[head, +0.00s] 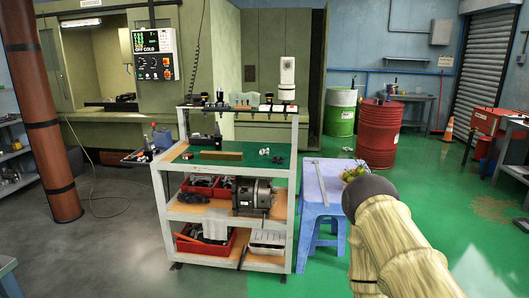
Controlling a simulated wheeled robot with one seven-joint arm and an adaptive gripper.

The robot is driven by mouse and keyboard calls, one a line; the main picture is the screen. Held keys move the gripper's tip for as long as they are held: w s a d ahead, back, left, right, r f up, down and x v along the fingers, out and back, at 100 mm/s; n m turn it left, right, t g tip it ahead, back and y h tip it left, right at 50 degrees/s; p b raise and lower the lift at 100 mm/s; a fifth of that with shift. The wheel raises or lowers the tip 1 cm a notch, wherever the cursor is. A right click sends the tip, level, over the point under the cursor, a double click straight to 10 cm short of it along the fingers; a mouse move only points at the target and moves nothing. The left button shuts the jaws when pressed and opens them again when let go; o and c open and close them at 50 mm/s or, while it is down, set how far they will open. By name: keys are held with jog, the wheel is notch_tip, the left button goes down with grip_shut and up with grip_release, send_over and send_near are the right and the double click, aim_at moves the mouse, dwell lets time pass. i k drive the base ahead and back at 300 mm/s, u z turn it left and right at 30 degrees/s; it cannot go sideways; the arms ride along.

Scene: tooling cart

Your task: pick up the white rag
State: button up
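A pale, whitish cloth that looks like the white rag (216,223) hangs over the front edge of the middle shelf of the grey tooling cart (294,190). It drapes down toward the lower shelf, left of the middle. My arm reaches in from the bottom right, with a tan ribbed cover and a dark rounded end. My gripper itself cannot be made out. The arm is well to the right of the rag and apart from it.
Red bins (190,246) and a white tray (267,242) are on the lower shelf. A blue stool (318,200) stands close right of the cart. The floor in front is clear.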

aim_at(262, 151)
jog(key=i, duration=1.35)
jog(key=u, duration=0.05)
